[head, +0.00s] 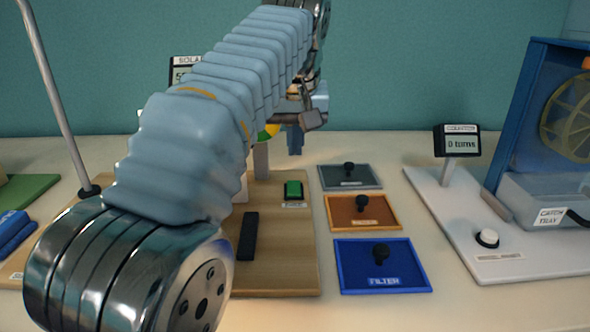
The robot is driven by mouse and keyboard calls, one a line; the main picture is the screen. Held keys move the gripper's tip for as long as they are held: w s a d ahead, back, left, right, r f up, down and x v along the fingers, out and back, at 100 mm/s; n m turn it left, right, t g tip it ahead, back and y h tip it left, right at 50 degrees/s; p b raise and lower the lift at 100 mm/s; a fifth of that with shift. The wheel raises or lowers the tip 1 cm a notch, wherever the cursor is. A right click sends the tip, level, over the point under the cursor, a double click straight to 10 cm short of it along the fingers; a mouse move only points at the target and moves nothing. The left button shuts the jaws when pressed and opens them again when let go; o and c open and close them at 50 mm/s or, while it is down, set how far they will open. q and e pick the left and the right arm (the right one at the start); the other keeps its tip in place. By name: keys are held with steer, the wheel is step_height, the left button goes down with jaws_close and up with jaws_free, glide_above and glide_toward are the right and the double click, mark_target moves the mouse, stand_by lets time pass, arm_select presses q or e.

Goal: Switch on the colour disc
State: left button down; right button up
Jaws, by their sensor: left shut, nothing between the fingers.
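The colour disc (269,132) shows only as a small green and yellow sliver behind my left arm. Most of it is hidden, so I cannot tell whether it turns. A green switch (293,189) in a black frame sits on the wooden board (285,270), with a small label I cannot read. My left gripper (295,150) is shut and empty, its fingers pointing down. In the picture it is above and behind the green switch, apart from it. My left arm hides much of the board. My right gripper is not in view.
Grey (335,182), orange (340,214) and blue (355,277) plates with black knobs lie right of the board. Further right, a white base (450,215) carries a counter display (458,142), a white button (487,238) and a blue-framed wheel case (520,120). A lamp pole (56,95) stands left.

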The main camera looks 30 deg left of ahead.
mark_target(294, 181)
arm_select(q)
steer(key=x, duration=0.6)
steer(key=shift+s+d+f, duration=0.15)
steer(key=shift+s+f, duration=0.05)
steer(key=shift+f, duration=0.35)
